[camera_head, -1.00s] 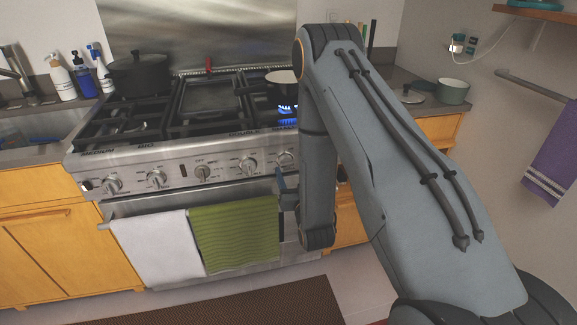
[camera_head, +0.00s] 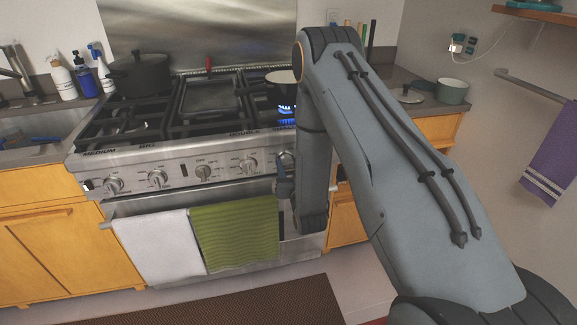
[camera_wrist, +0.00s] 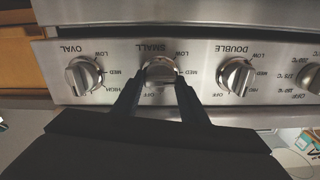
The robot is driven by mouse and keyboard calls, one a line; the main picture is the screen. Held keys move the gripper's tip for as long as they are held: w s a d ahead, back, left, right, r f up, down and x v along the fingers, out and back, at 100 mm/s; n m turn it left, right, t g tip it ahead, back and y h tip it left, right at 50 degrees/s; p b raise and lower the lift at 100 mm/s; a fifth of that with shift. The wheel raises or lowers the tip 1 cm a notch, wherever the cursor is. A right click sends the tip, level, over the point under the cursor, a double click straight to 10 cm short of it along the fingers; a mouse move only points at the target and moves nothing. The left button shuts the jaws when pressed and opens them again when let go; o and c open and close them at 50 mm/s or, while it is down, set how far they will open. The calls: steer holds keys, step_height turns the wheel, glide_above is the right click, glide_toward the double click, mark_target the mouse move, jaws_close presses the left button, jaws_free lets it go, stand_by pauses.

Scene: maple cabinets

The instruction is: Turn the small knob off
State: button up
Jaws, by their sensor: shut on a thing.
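The small knob (camera_wrist: 160,73) is a round silver knob under the "SMALL" label, at the middle of the wrist view. My gripper (camera_wrist: 159,88) has one black finger on each side of it and is shut on it. The labels appear upside down, and the knob's exact pointer angle is hard to tell. In the head view my gripper (camera_head: 284,172) is at the right part of the stove's front panel (camera_head: 130,165) and partly hides the knob there. A blue flame (camera_head: 287,110) burns at the right side of the cooktop, beside my arm.
The oval knob (camera_wrist: 83,76) and the double knob (camera_wrist: 236,77) flank the small knob. A green towel (camera_head: 236,232) and a white towel (camera_head: 160,246) hang from the oven handle below. A pan (camera_head: 281,77) and a black pot (camera_head: 140,73) stand on the stove.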

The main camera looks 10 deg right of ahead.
steer(key=shift+m, duration=0.4)
steer(key=m, duration=0.4)
steer(key=shift+b, duration=0.35)
steer(key=m, duration=0.4)
steer(key=shift+d+b, duration=0.1)
steer(key=shift+b, duration=0.2)
steer(key=m, duration=0.5)
steer(key=shift+f+b, duration=0.15)
steer(key=shift+b, duration=0.15)
steer(key=shift+m, duration=2.3)
steer(key=o, duration=1)
steer(key=shift+s+b, duration=0.15)
steer(key=shift+b, duration=0.15)
